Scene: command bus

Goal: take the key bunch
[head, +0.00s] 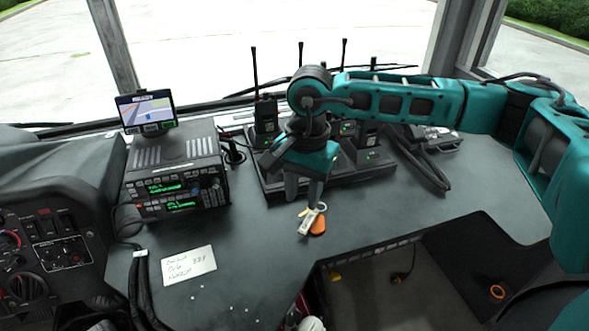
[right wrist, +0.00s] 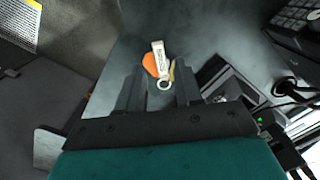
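The key bunch lies on the dark desk top near its front edge. It has an orange tag (head: 318,225), a pale labelled tag (head: 308,222) and a metal ring; the bunch also shows in the right wrist view (right wrist: 158,62). My right gripper (head: 304,196) points down just above and behind the bunch in the head view. In the right wrist view its two fingers (right wrist: 158,88) are apart, with the ring in the gap between them and the tags beyond the tips. Nothing is gripped. My left gripper is not in view.
A charger rack (head: 345,178) with several handheld radios stands right behind my right gripper. A radio unit (head: 176,178) with a small screen (head: 147,110) on top stands left. A paper note (head: 188,265) lies front left. The desk edge drops to the floor close by.

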